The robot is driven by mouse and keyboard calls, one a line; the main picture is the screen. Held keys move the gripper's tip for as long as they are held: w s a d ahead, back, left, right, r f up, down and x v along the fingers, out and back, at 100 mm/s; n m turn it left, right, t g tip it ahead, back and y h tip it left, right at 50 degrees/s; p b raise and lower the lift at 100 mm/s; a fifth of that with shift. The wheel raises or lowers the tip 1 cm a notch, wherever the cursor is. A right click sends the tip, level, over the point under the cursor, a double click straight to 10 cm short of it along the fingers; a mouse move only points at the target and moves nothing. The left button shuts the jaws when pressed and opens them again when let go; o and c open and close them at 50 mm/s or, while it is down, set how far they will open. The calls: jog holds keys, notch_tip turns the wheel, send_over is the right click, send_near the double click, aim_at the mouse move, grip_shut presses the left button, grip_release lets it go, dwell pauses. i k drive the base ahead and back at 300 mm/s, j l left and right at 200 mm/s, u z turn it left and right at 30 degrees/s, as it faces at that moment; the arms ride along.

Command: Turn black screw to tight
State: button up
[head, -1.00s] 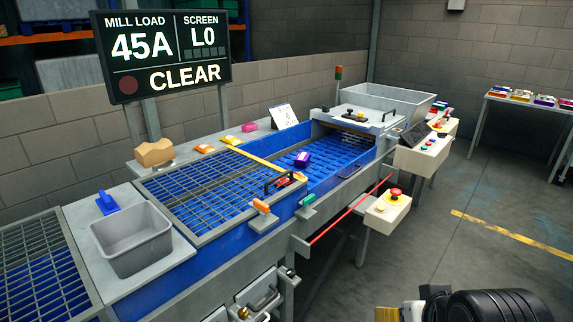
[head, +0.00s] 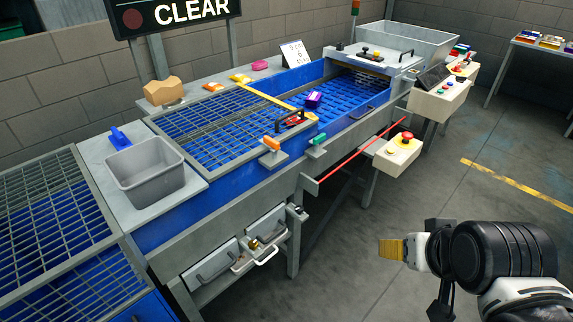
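I cannot single out the black screw for sure. Small dark knobs (head: 366,51) sit on the pale cover (head: 376,65) at the far end of the blue conveyor. My gripper (head: 388,249) is at the lower right, over the floor and well apart from the machine. Its tan fingertip points left. I see it side-on, so its opening is hidden, and nothing shows held in it.
A grey bin (head: 145,172) stands on the near left ledge. Two drawers (head: 268,233) with handles are below the conveyor. A red rod (head: 360,157) and an emergency-stop box (head: 398,150) stick out at the front. The floor (head: 480,200) at right is clear.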

aim_at(299, 209)
jog(key=j, duration=0.45)
jog(key=k+j+z, duration=0.1)
jog(key=j, duration=0.3)
jog(key=k+j, duration=0.1)
jog(key=j, duration=0.35)
